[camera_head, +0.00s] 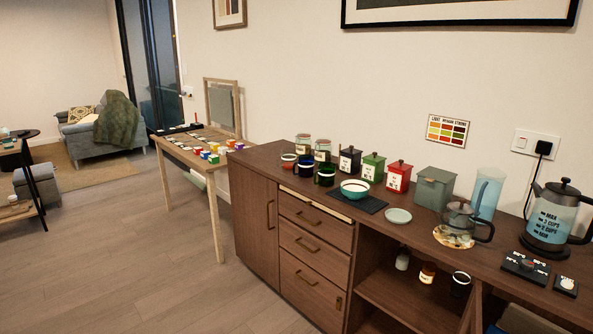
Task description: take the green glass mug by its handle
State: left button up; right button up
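Several small mugs stand near the left end of the wooden sideboard. A dark mug with a greenish rim (325,175) stands at the front of this group and looks most like the green glass mug. A dark bluish mug (305,168) stands just left of it, and a small reddish cup or bowl (288,162) is farther left. The mugs are small in view, so their exact colours and the handle's direction are hard to tell. Neither of my grippers is in view.
A teal bowl (354,189) on a dark mat (366,204) is right of the mugs. Behind stand glass jars (322,149) and black (349,161), green (373,168) and red (398,177) canisters. A glass teapot (459,220) and kettle (550,215) are farther right. Floor in front is clear.

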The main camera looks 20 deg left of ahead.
aim_at(326, 170)
jog(key=i+j, duration=0.4)
jog(key=i, duration=0.2)
jog(key=i+j+u, duration=0.15)
jog(key=i+j, duration=0.3)
jog(key=i+l, duration=0.05)
jog(key=i, duration=0.05)
